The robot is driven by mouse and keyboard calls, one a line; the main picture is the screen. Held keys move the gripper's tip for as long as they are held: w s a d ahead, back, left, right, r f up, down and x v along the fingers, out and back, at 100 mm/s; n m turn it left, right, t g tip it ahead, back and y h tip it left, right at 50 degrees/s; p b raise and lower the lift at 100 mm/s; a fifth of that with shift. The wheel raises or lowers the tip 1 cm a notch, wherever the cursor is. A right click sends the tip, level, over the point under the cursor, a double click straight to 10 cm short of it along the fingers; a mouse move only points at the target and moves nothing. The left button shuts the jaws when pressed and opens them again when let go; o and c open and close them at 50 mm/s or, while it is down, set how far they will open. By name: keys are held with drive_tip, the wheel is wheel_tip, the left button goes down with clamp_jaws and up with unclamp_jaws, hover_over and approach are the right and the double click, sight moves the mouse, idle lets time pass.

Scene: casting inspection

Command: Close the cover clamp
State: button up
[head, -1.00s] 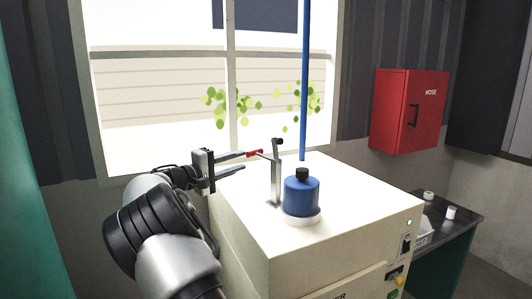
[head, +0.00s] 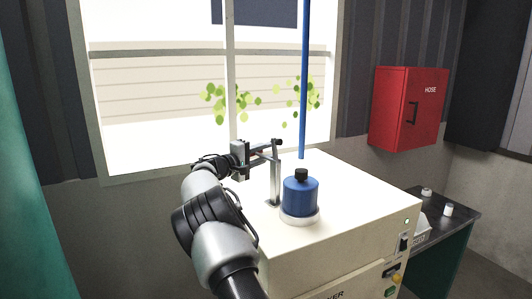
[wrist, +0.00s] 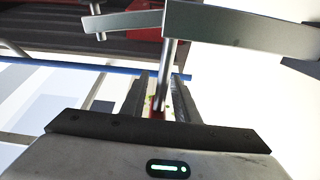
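The cover clamp (head: 275,185) is an upright metal post with a thin arm on top of the cream machine. In the wrist view its flat metal bar (wrist: 235,25) crosses the top, and a thin rod runs down from it between my fingers. My gripper (head: 272,147) is at the clamp's upper end.
A blue container (head: 300,197) with a black cap stands on a white base just right of the clamp. A blue vertical pole (head: 304,80) rises behind it. A red hose box (head: 408,110) hangs on the wall, and a dark side table (head: 455,222) stands at right.

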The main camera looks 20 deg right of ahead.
drive_tip(key=shift+c, duration=0.5)
clamp_jaws()
drive_tip(key=shift+b, duration=0.35)
drive_tip(key=s+d+r+m+b, duration=0.1)
drive_tip(key=s+r+m+b, duration=0.3)
drive_tip(key=m+b, duration=0.5)
drive_tip(key=s+d+r+m+g+h+b, duration=0.1)
drive_tip(key=s+r+m+b, duration=0.3)
drive_tip(key=m+b, duration=0.6)
drive_tip(key=s+d+b, duration=0.1)
drive_tip(key=b, duration=0.2)
drive_tip(key=shift+s+d+r, duration=0.15)
drive_tip(key=shift+s, duration=0.05)
drive_tip(key=shift+s+d+b, duration=0.15)
drive_tip(key=shift+s+b, duration=0.1)
drive_tip(key=shift+b, duration=0.15)
